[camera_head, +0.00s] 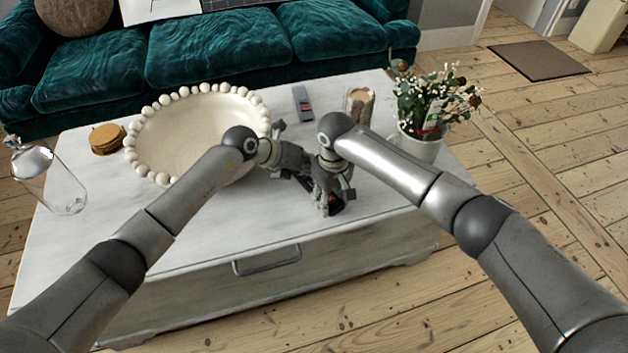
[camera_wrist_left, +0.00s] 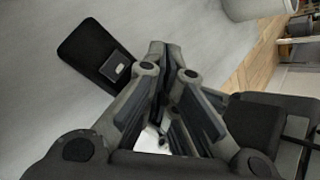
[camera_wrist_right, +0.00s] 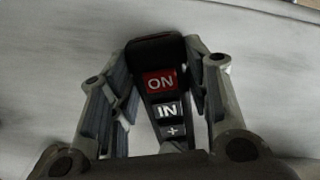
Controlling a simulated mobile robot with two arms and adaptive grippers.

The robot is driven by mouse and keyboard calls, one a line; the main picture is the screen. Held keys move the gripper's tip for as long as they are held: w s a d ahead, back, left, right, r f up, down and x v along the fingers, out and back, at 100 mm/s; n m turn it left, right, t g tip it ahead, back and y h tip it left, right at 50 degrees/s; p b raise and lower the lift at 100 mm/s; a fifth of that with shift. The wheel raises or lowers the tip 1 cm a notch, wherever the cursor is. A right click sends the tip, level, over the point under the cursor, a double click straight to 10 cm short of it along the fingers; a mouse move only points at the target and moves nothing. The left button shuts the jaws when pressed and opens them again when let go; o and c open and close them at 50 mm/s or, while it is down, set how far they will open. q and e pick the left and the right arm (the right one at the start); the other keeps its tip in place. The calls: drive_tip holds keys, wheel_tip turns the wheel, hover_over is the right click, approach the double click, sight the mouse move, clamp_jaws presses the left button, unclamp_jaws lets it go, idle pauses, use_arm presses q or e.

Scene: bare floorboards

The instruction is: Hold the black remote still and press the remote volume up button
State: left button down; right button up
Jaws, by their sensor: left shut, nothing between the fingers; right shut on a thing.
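The black remote (camera_head: 337,206) lies near the front of the white table, mostly hidden by my grippers. In the right wrist view the remote (camera_wrist_right: 158,54) shows a red ON button, an IN button and a plus button (camera_wrist_right: 173,132). My right gripper (camera_head: 328,203) is shut on the remote, its fingers (camera_wrist_right: 160,90) on either side. My left gripper (camera_head: 303,172) is shut and empty, close beside the right one. In the left wrist view its fingertips (camera_wrist_left: 170,52) are beside a black piece (camera_wrist_left: 88,48) with a grey button; contact cannot be told.
A grey remote-like object (camera_head: 302,103) lies farther back on the table (camera_head: 380,225). A beaded bowl (camera_head: 165,140) stands left, with coasters (camera_head: 106,139) and a glass bottle (camera_head: 55,185). A glass jar (camera_head: 359,105) and a flower pot (camera_head: 424,147) stand right.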

use_arm(q)
drive_tip(key=shift+f, duration=0.15)
idle(0.5)
drive_tip(key=shift+f, duration=0.25)
drive_tip(key=shift+f, duration=0.45)
idle(0.8)
drive_tip(key=shift+r, duration=0.85)
drive_tip(key=shift+r, duration=2.5)
idle(2.5)
